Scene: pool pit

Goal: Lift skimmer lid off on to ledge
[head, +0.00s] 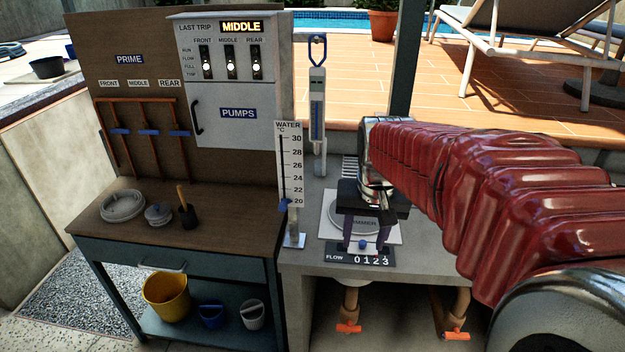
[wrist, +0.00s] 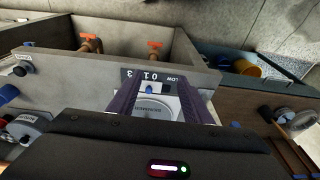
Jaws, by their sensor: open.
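The skimmer lid (head: 343,216) is a pale round disc with SKIMMER lettering. It lies flat in a white square plate (head: 328,230) on the grey ledge (head: 300,258). My gripper (head: 367,240) is over the lid, pointing down, with its two dark purple fingers apart and nothing held between them. A small blue knob (head: 363,243) shows at the plate's near edge, between the fingers in the picture. In the wrist view the lid (wrist: 152,108) shows between the fingers (wrist: 158,84), partly hidden by my gripper's body. I cannot tell how high the fingertips are above it.
A water thermometer board (head: 290,165) stands left of the lid; a grey blue-handled device (head: 317,110) hangs behind. The wooden bench (head: 230,225) at left holds a dish, a small lidded pot and a brush holder.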

